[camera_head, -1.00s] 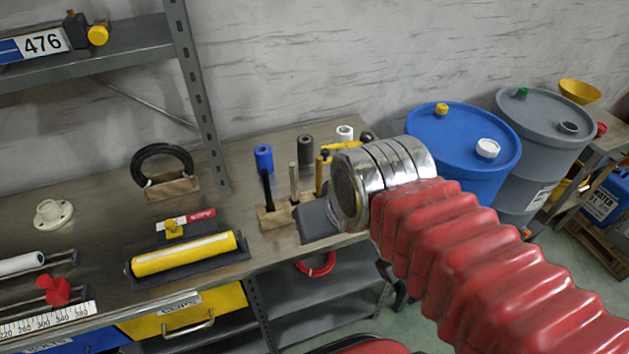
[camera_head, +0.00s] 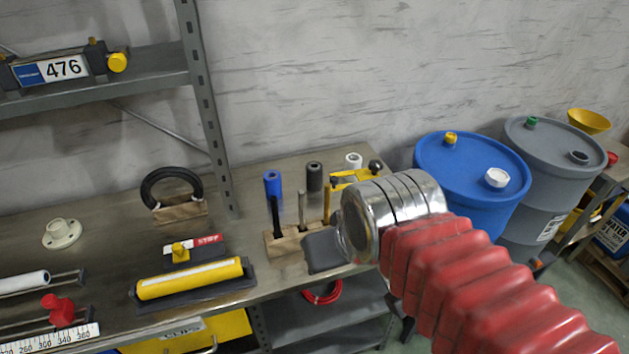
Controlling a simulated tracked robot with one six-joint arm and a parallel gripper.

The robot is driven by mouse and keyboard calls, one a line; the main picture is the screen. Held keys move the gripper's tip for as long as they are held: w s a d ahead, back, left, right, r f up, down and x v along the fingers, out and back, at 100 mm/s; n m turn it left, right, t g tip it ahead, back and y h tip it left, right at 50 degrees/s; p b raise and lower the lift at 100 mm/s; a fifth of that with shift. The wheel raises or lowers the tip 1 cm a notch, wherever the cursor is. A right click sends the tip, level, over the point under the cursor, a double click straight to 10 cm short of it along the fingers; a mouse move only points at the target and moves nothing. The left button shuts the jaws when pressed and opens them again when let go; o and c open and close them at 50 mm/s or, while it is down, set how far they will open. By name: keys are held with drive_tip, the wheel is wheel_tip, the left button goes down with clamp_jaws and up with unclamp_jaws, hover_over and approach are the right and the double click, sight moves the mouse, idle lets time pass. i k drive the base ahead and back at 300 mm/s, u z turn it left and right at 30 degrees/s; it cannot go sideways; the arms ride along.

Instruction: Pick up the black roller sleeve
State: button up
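The black roller sleeve (camera_head: 314,176) stands upright at the back of the workbench, between a blue sleeve (camera_head: 272,184) and a white sleeve (camera_head: 353,161). It looks dark grey-black, with a hole in its top end. My gripper (camera_head: 322,252) is at the end of my red bellows arm, in front of and below the sleeve in the picture, apart from it. Only one dark finger shows clearly; the metal wrist hides the rest, so I cannot see its opening.
A wooden block (camera_head: 283,243) holding upright tools stands just in front of the sleeves. A yellow tool (camera_head: 345,180) lies right of the black sleeve. A yellow roller (camera_head: 190,278) is at the left front. Blue (camera_head: 470,185) and grey (camera_head: 560,170) drums stand right of the bench.

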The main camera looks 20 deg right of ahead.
sight(313, 169)
drive_tip(key=k, duration=1.3)
drive_tip(key=z, duration=0.4)
drive_tip(key=i, duration=1.65)
drive_tip(key=u, duration=0.4)
